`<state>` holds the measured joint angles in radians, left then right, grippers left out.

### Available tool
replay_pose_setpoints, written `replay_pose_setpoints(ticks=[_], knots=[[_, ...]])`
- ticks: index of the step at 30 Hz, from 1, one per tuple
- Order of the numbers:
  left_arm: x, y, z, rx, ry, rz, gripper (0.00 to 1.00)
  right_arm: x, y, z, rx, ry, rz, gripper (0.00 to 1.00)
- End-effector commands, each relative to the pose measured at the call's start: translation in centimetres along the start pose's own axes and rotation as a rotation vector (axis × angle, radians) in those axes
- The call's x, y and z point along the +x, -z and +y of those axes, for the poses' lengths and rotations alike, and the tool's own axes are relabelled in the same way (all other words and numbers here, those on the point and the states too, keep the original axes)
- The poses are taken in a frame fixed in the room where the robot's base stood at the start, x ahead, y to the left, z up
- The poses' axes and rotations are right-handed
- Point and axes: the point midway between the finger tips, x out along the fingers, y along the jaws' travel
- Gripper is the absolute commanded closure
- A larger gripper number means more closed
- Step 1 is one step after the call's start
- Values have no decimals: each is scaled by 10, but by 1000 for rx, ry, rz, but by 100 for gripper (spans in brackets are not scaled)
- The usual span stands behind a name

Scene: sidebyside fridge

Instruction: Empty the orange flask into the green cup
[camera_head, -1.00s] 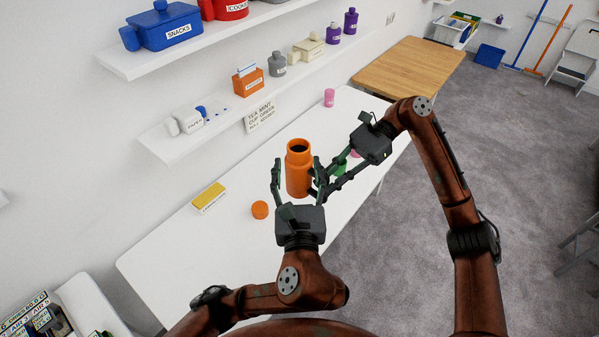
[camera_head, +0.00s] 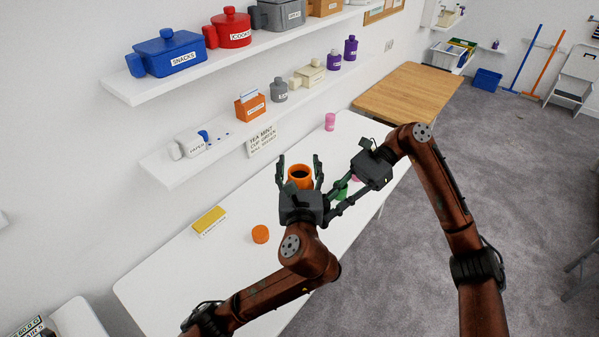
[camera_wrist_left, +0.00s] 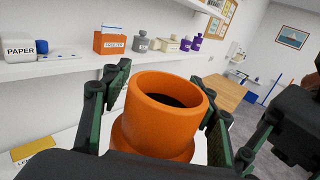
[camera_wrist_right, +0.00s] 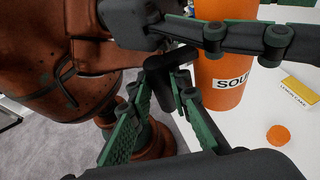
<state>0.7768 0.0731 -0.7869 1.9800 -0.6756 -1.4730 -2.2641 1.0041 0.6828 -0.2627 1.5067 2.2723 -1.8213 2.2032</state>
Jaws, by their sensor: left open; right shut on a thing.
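The orange flask (camera_head: 300,172) stands upright on the white table, its mouth open and dark inside; it fills the left wrist view (camera_wrist_left: 165,115), and its SOUP label shows in the right wrist view (camera_wrist_right: 222,85). My left gripper (camera_head: 300,168) is open, its fingers on either side of the flask's upper part. My right gripper (camera_head: 328,205) is at the flask's right side, shut on what looks like its dark handle (camera_wrist_right: 172,62).
An orange lid (camera_head: 260,234) and a yellow box (camera_head: 209,221) lie left of the flask. A pink can (camera_head: 330,121) stands farther back; another pink thing (camera_head: 356,179) is mostly hidden by my right gripper. Wall shelves (camera_head: 160,165) hold several containers. The table's left end is clear.

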Motion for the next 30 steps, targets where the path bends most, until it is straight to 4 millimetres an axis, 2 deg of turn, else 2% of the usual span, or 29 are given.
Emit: replay_pose_setpoints(ticks=[9, 30], knots=[[2, 0, 0, 0, 1, -1, 47, 0, -1, 0, -2, 0, -1, 100], [2, 0, 0, 0, 1, -1, 95, 0, -1, 0, -2, 1, -2, 100]])
